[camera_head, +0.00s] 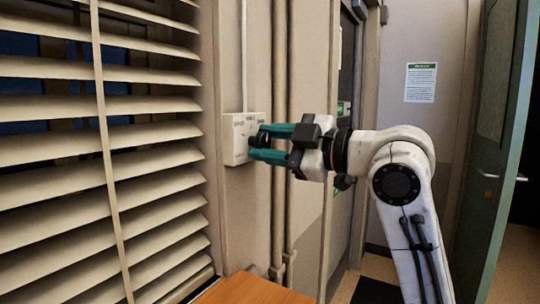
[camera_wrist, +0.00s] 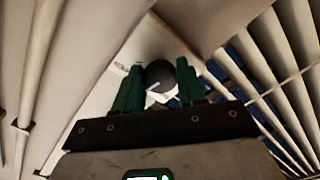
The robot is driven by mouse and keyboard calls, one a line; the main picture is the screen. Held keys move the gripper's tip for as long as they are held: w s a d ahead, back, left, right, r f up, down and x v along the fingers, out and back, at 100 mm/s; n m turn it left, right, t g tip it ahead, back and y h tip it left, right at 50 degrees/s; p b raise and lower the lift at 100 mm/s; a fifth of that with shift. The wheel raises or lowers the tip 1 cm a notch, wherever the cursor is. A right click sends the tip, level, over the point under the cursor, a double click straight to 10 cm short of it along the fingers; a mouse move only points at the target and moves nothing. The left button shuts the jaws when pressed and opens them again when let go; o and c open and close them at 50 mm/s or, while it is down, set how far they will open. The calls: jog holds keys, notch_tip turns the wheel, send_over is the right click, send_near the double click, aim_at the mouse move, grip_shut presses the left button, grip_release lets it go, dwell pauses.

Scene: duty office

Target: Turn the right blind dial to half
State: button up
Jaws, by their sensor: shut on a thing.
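The blind dial (camera_wrist: 163,76) is a dark round knob with a pale pointer mark, seen between my fingers in the wrist view. It sits on a cream control box (camera_head: 236,137) with small lettering, fixed to the wall right of the blinds. My gripper (camera_head: 262,143) has green fingers and is shut on the dial, one finger on each side; it also shows in the wrist view (camera_wrist: 160,88). In the head view the fingers hide most of the dial. The lettering is too small to read, so I cannot tell the dial's setting.
Slatted window blinds (camera_head: 100,150) fill the left, their slats tilted with gaps between them. Vertical pipes (camera_head: 285,200) run down the wall right of the box. A wooden surface (camera_head: 250,290) lies below. A green door (camera_head: 497,150) stands at the far right.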

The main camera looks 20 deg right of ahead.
jog(key=shift+f+n+b, duration=0.1)
jog(key=shift+n+b, duration=0.25)
jog(key=shift+n, duration=0.25)
jog(key=o, duration=1)
jog(key=shift+o, duration=0.2)
jog(key=v, duration=1)
jog(key=shift+s+d+b, duration=0.2)
jog(key=shift+s+b, duration=0.1)
jog(key=shift+s, duration=0.05)
